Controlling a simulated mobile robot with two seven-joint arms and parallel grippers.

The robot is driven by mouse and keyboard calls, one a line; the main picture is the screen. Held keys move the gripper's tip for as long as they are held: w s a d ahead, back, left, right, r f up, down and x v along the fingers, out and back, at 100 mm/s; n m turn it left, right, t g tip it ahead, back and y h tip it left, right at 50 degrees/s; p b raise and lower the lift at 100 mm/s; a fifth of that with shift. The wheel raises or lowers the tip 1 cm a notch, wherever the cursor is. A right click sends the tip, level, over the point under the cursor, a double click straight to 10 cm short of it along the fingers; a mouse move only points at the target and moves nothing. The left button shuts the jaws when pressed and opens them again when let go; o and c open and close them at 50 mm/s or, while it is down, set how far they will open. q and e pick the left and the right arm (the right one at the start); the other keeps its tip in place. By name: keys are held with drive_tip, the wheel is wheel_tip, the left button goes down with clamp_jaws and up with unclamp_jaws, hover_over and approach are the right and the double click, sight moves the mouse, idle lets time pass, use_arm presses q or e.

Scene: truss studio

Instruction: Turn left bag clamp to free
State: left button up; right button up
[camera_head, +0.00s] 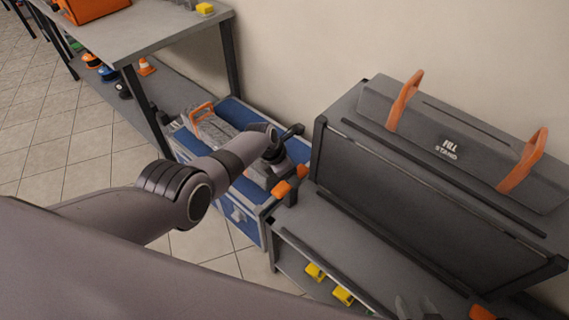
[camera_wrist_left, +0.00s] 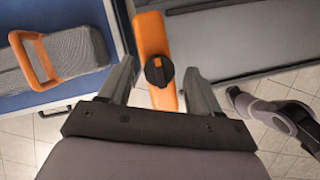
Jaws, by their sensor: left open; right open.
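The left bag clamp (camera_wrist_left: 150,32) is an orange bar on the front of the grey stand. A round black knob (camera_wrist_left: 159,71) sits on it; its exact setting is hard to tell. In the head view, orange parts of the clamp (camera_head: 282,189) show at the stand's left edge. My left gripper (camera_wrist_left: 160,66) is open, its two grey fingers on either side of the knob with visible gaps. In the head view my left arm hides most of that gripper. My right gripper (camera_head: 415,303) is open at the bottom edge of the head view, close to another orange part (camera_head: 481,313).
The grey fill stand (camera_head: 345,120) carries a grey top piece (camera_head: 450,148) with two orange handles. A blue-lined cart (camera_head: 243,215) left of it holds a grey item (camera_head: 212,125) with an orange handle. Yellow blocks (camera_head: 343,295) lie low in the stand. Tiled floor (camera_head: 75,150) is clear at left.

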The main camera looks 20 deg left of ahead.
use_arm(q)
drive_tip(key=p+v, duration=0.5)
drive_tip(key=shift+w, duration=0.1)
drive_tip(key=shift+f+b, duration=0.2)
drive_tip(key=shift+b, duration=0.3)
drive_tip(key=shift+r, duration=0.35)
drive_tip(key=shift+s+a+r, duration=0.2)
drive_tip(key=shift+s+r, duration=0.05)
drive_tip(key=shift+r, duration=0.3)
drive_tip(key=m+t+y, duration=0.2)
drive_tip(key=m+t, duration=0.1)
drive_tip(key=m, duration=1)
approach(281, 183)
drive_tip(key=s+a+f, duration=0.5)
drive_tip(key=s, duration=0.1)
drive_tip(key=s+d+r+m+t, duration=0.1)
drive_tip(key=s+r+m+t, duration=0.3)
drive_tip(key=s+r+m, duration=0.4)
drive_tip(key=s+m, duration=0.7)
drive_tip(key=m, duration=0.1)
drive_tip(key=shift+s+d+h, duration=0.25)
drive_tip(key=shift+s+h, duration=0.15)
